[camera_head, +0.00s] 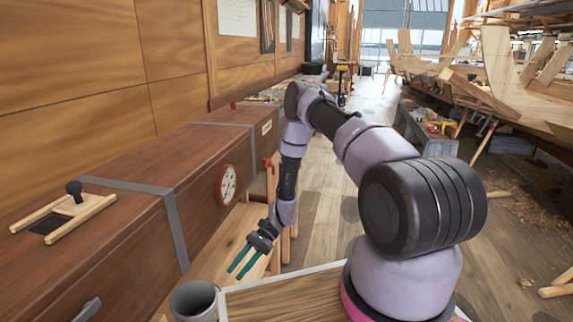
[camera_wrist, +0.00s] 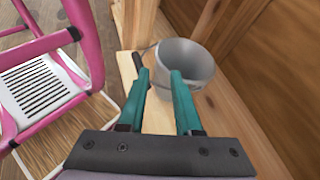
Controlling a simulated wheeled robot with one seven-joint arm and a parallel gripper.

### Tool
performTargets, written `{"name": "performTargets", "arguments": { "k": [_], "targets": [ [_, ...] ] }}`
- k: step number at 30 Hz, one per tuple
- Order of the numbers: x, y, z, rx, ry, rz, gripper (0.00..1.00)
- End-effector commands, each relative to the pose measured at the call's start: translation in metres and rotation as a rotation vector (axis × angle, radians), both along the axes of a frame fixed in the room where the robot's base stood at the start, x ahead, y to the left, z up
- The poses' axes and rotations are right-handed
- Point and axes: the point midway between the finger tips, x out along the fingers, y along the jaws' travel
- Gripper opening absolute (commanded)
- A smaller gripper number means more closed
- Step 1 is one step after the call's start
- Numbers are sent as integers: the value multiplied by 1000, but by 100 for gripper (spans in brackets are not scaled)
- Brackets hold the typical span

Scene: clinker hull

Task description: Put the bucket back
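A grey metal bucket (camera_head: 195,301) stands at the bottom left of the head view, its lower part cut off by the frame. In the wrist view the bucket (camera_wrist: 190,68) is upright on pale wood, just beyond my fingers. It looks empty, and a thin wire handle with a dark grip hangs at its left. My gripper (camera_head: 241,272) has teal fingers apart with nothing between them. In the wrist view my gripper (camera_wrist: 160,75) points at the bucket; its right fingertip overlaps the near wall in the picture. I cannot tell whether they touch.
A long brown wooden case (camera_head: 120,215) with grey straps and a round dial (camera_head: 226,184) runs along the left. A pale wooden bench (camera_head: 235,238) lies below it. Hull frames and timber (camera_head: 500,75) fill the right. The floor aisle (camera_head: 330,190) is open.

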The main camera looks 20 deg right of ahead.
Motion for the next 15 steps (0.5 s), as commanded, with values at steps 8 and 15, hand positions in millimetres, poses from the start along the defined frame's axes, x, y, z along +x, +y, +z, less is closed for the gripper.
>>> {"name": "performTargets", "arguments": {
  "k": [8,15],
  "targets": [
    [30,-14,57,-44,-115,45,33],
    [63,-45,173,-149,-343,122,33]
  ]
}}
